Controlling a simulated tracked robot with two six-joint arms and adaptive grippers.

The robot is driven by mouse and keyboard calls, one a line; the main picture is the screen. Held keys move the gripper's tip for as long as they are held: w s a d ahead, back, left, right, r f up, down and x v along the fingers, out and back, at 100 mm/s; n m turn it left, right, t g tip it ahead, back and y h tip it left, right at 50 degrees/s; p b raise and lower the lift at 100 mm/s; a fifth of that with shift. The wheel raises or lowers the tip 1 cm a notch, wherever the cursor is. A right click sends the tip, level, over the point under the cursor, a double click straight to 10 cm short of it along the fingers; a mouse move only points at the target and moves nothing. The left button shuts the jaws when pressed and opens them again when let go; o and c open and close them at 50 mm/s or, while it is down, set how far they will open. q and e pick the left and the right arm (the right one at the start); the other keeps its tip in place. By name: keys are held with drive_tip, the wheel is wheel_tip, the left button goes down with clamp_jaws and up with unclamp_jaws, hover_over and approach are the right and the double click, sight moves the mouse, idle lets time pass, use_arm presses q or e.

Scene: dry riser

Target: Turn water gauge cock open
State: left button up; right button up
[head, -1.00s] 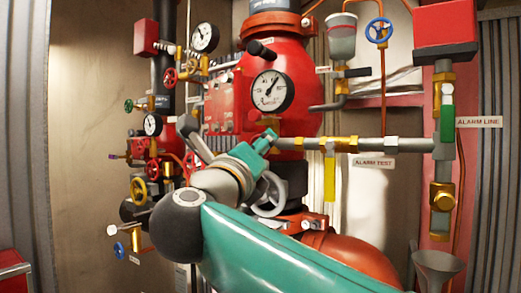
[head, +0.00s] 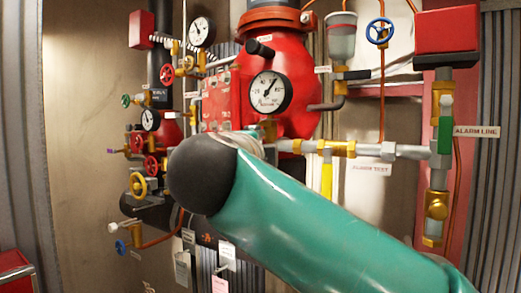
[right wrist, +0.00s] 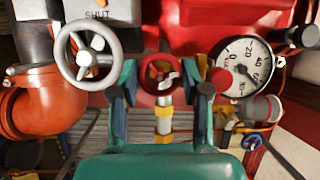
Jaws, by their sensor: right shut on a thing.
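The water pressure gauge (head: 267,92) is a white dial with a black rim on the front of the red valve body. It also shows at the right in the right wrist view (right wrist: 243,65). The brass fitting of the water gauge cock (head: 268,129) sits just under the dial. In the right wrist view a small red round part of the cock (right wrist: 158,71) lies between the fingers of my right gripper (right wrist: 162,80), which is shut on it. In the head view my right forearm hides this gripper. My left gripper is not in view.
A grey handwheel (right wrist: 88,55) is close beside my right gripper in the right wrist view, by a sign reading SHUT (right wrist: 97,14). A horizontal pipe with a yellow lever (head: 326,178) runs right of my arm. Several small coloured handwheels stand at the left.

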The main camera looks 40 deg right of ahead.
drive_tip(key=shift+w+a+f+n, duration=0.15)
drive_tip(key=shift+a+f+n, duration=0.05)
drive_tip(key=shift+n, duration=0.6)
drive_tip(key=shift+g+y, duration=0.3)
drive_tip(key=o, duration=1.1)
drive_tip(key=shift+w+a, duration=0.1)
drive_tip(key=shift+o, duration=0.2)
drive_tip(key=shift+r, duration=0.1)
drive_tip(key=shift+r, duration=0.1)
drive_tip(key=v, duration=0.8)
drive_tip(key=shift+f, duration=0.25)
